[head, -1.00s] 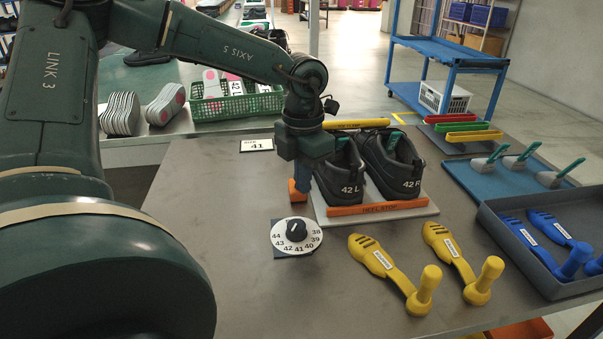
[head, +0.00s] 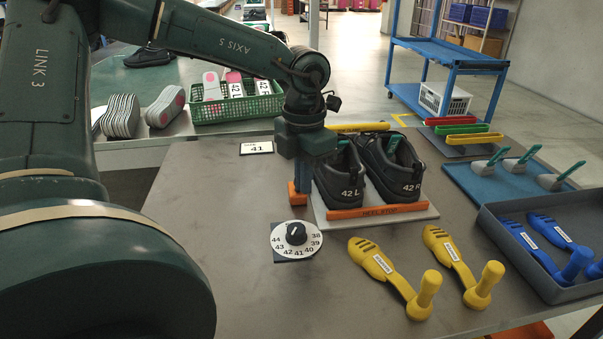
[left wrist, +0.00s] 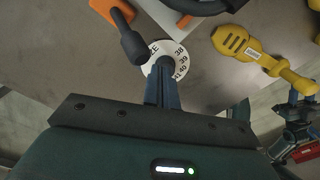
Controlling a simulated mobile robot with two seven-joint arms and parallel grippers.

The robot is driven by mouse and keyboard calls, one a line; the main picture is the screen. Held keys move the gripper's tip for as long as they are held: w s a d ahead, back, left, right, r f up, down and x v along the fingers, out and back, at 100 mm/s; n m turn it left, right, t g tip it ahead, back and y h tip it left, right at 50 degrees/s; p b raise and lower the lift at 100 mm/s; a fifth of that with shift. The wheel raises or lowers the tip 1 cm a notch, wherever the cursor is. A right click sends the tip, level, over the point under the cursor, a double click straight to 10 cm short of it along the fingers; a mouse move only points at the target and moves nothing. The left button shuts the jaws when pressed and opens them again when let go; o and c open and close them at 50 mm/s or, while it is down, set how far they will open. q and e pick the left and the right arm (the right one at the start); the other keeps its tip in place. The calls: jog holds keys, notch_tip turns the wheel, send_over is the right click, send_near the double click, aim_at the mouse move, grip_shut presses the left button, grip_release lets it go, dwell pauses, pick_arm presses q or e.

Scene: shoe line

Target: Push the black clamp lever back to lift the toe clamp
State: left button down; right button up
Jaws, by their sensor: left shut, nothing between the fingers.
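The black clamp lever (left wrist: 128,38) has a rounded knob end and rises from an orange block (left wrist: 112,12) in the left wrist view. In the head view the orange block (head: 297,196) shows at the left of the shoe plate; the lever is hidden there by my gripper. My left gripper (head: 303,186) points down beside the block, left of the black shoes (head: 341,184). Its fingers (left wrist: 162,84) are shut and empty, apart from the lever in the wrist view. Contact is unclear in the head view. A yellow bar (head: 358,127) lies at the shoe toes, possibly the toe clamp.
A size dial (head: 296,234) is just in front of the gripper. Yellow lasts (head: 372,260) lie to its right, and a grey tray (head: 505,240) holds blue ones. The orange heel stop (head: 375,210) borders the shoes. The table's left part is clear. A dark shape (left wrist: 300,118) may be my right gripper.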

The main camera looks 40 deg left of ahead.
pick_arm(q)
notch_tip(320, 180, up, 7)
jog(key=p, duration=0.4)
jog(key=shift+d+f, duration=0.1)
dwell(0.7)
